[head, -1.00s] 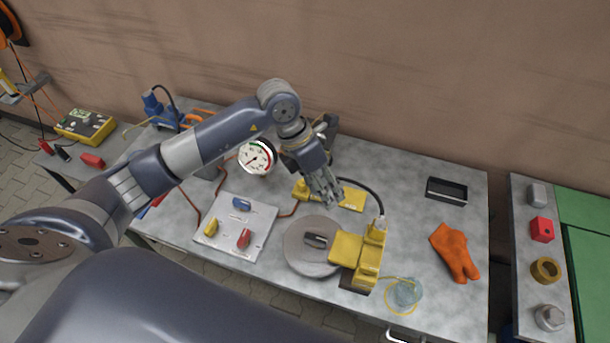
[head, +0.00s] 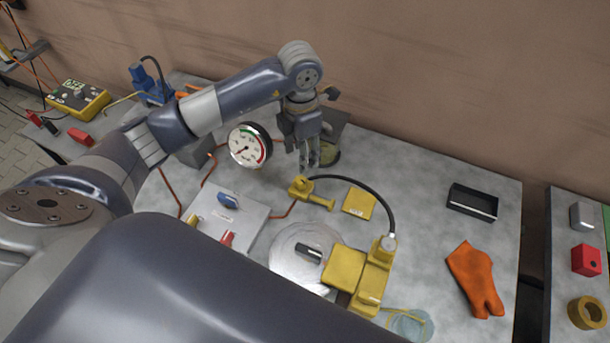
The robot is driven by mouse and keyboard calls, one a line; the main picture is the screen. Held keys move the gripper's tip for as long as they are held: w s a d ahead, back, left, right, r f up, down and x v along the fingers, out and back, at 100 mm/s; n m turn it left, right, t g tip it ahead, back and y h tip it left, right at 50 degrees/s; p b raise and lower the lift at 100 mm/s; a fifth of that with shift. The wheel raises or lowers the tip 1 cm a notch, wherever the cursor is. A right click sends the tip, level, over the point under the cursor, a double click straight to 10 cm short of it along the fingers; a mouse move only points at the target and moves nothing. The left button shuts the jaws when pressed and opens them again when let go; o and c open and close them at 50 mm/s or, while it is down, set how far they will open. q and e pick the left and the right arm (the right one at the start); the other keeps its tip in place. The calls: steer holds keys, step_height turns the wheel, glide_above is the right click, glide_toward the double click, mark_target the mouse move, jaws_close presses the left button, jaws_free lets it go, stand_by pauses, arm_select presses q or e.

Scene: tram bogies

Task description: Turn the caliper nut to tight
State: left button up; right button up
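The yellow caliper (head: 358,272) sits over the right edge of a round grey disc (head: 290,262) on the bench. A black hose joins a fitting (head: 388,243) on top of the caliper, which may be the caliper nut. The hose's other end reaches a yellow T-shaped part (head: 301,188). My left gripper (head: 309,164) points down above the back of the bench, behind that yellow part and apart from it. Its fingers look close together with nothing visible between them; how far they are open is unclear. My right gripper is not in view.
A round gauge (head: 246,147) stands left of the gripper. A valve panel (head: 240,225) with coloured handles lies in front of it. A yellow plate (head: 359,202), black tray (head: 472,202) and orange glove (head: 474,279) lie to the right. Bench surface between the plate and tray is clear.

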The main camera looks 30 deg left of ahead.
mark_target(301, 180)
arm_select(q)
steer(key=f+p, duration=0.2)
steer(key=f, duration=0.8)
steer(key=shift+s+f, duration=0.15)
steer(key=shift+s, duration=0.05)
steer(key=c, duration=1.1)
